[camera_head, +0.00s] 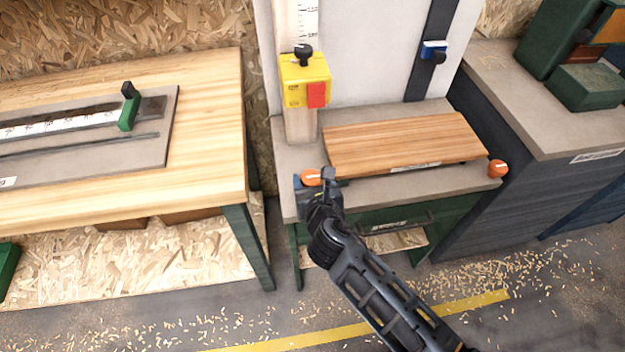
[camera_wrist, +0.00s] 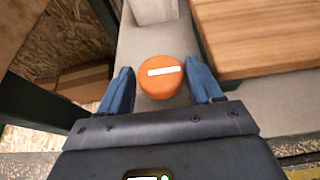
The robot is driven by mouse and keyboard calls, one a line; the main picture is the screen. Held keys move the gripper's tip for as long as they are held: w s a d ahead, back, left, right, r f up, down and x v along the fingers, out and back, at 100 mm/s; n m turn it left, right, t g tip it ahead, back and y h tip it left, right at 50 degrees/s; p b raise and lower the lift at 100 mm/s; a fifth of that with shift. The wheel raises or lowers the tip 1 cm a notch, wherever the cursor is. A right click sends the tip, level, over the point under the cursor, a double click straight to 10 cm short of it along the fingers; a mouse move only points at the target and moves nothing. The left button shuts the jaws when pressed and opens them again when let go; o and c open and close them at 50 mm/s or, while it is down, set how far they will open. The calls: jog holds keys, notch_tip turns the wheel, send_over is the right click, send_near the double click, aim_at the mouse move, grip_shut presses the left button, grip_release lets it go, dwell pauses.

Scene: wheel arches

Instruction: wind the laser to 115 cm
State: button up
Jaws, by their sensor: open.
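A yellow box with a red front part (camera_head: 305,82), which looks like the laser, sits on an upright post with a white scale (camera_head: 307,22). Its scale numbers are too small to read. A left orange knob (camera_head: 311,177) is at the front left of the grey bench, partly hidden by my gripper (camera_head: 314,184). In the wrist view the orange knob (camera_wrist: 160,85) carries a white bar mark and lies between my two blue fingers (camera_wrist: 158,82). The fingers are open, with one on each side of it. Contact cannot be told.
A second orange knob (camera_head: 498,168) is at the bench's front right. A wooden board (camera_head: 405,143) lies on the grey bench (camera_head: 455,184). A blue slider (camera_head: 433,50) is on a black rail. A wooden table (camera_head: 215,110) stands left, a dark cabinet (camera_head: 535,125) right.

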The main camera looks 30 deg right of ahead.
jog(key=c, duration=0.8)
jog(key=shift+m+h, duration=0.3)
jog(key=m+h, duration=0.1)
jog(key=m+g+h+b, duration=0.1)
jog(key=shift+w+a+h, duration=0.15)
jog(key=shift+a+h, duration=0.15)
jog(key=m+g+h, duration=0.1)
jog(key=m, duration=0.1)
jog(key=m+g+h, duration=0.1)
jog(key=g+h, duration=0.1)
jog(key=shift+w+a+m, duration=0.15)
jog(key=shift+m, duration=0.25)
jog(key=shift+w+m+g+h+b, duration=0.1)
jog(key=shift+m+g+h+b, duration=0.3)
jog(key=shift+m+g+h, duration=0.75)
jog(key=shift+m+g+y, duration=0.25)
jog(key=shift+m+g, duration=0.1)
jog(key=shift+g, duration=0.1)
